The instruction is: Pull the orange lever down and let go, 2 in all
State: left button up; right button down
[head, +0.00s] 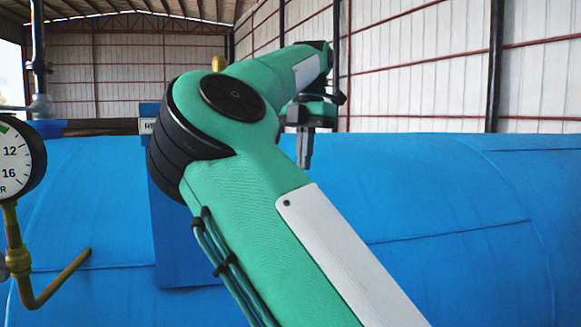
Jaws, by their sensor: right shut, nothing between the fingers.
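My right gripper (304,160) hangs fingers-down in front of the big blue autoclave vessel (430,200), right of the picture's middle. Its fingers are together with nothing between them. My green right arm crosses the middle of the view and covers much of what stands behind it. I cannot make out the orange lever; it may be hidden behind the arm. A small brass-coloured cap (219,63) shows just above the arm's joint. A blue upright plate (172,240) with a partly covered label stands left of the arm. My left gripper is not in view.
A round white pressure gauge (15,165) on a bent brass pipe (50,292) stands at the left edge. A dark vertical pipe (38,60) rises behind it. The space above the vessel at the right is clear.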

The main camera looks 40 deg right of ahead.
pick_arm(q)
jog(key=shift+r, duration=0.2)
pick_arm(e)
notch_tip(320, 180, up, 10)
jog(key=d, duration=0.1)
jog(key=shift+d, duration=0.25)
dwell(0.3)
dwell(0.8)
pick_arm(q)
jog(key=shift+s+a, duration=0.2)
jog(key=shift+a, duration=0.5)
pick_arm(e)
jog(key=shift+a+f, duration=0.8)
jog(key=shift+f, duration=0.3)
jog(key=shift+a+f, duration=0.75)
jog(key=shift+f, duration=0.3)
jog(key=shift+a+f, duration=0.8)
jog(key=shift+f, duration=0.3)
